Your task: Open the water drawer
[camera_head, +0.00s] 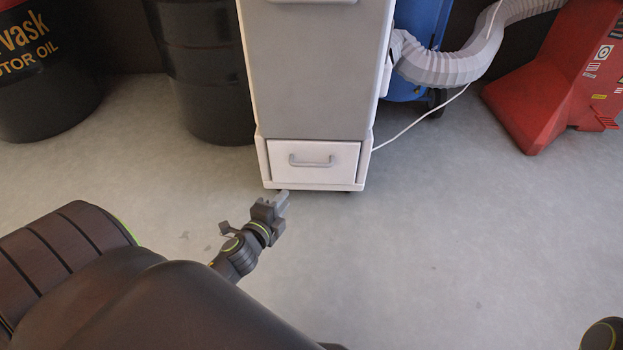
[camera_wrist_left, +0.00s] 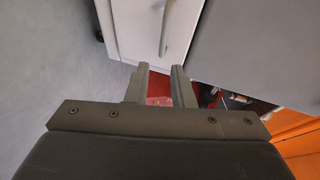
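The white water drawer (camera_head: 330,149) sits at the bottom of a tall white and grey unit (camera_head: 310,85). Its front looks flush with the frame, and a grey bar handle (camera_head: 311,163) runs across it. My left gripper (camera_head: 284,197) is just in front of the unit's base, below and left of the handle, apart from it. In the left wrist view the two fingers (camera_wrist_left: 158,84) stand apart with nothing between them. That view shows the drawer front (camera_wrist_left: 135,28) and its handle (camera_wrist_left: 165,30) ahead of the fingertips. My right gripper is out of view.
Dark oil drums (camera_head: 205,75) stand left of the unit. A grey corrugated hose (camera_head: 450,68) and white cable (camera_head: 420,118) come off its right side, near a red machine (camera_head: 560,85). The grey floor (camera_head: 440,230) in front is clear.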

